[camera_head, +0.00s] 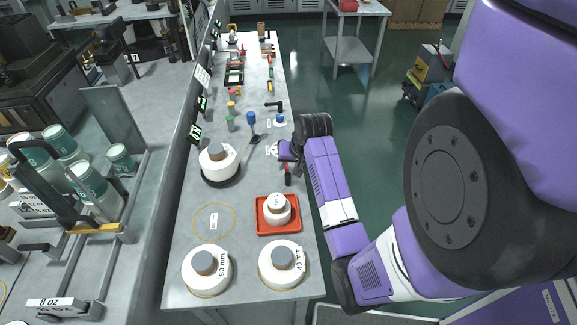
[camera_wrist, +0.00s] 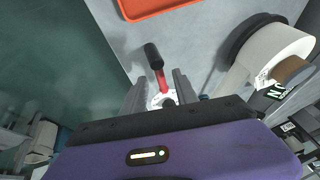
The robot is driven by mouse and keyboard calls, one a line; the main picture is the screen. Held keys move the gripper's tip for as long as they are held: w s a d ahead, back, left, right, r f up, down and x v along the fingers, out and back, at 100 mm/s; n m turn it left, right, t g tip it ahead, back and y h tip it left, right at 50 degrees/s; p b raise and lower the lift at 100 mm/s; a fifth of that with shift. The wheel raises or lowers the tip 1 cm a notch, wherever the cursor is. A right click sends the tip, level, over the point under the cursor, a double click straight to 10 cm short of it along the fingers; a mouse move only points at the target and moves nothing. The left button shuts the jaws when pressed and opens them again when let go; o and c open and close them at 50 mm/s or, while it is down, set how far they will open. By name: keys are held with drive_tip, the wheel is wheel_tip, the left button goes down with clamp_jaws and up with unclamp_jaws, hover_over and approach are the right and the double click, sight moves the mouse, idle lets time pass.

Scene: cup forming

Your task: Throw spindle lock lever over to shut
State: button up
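A short lever with a red arm and black grip (camera_wrist: 154,62) shows in the wrist view; I take it to be the spindle lock lever. Its red arm runs down to a pale round base (camera_wrist: 158,100), partly hidden by my gripper. The lever (camera_head: 288,176) also shows in the head view, just below my gripper (camera_head: 284,151). In the wrist view the two fingers of my gripper (camera_wrist: 158,77) stand apart on either side of the red arm, with gaps showing. The black grip sticks out beyond the fingertips. I cannot tell whether either finger touches the lever.
A red tray (camera_head: 262,228) holding a white spool lies nearer along the bench. A white roll on a black base (camera_head: 219,170) stands to the left, with a blue-knobbed lever (camera_head: 251,118) beyond it.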

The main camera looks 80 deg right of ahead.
drive_tip(key=shift+x, duration=0.9)
clamp_jaws()
idle(0.8)
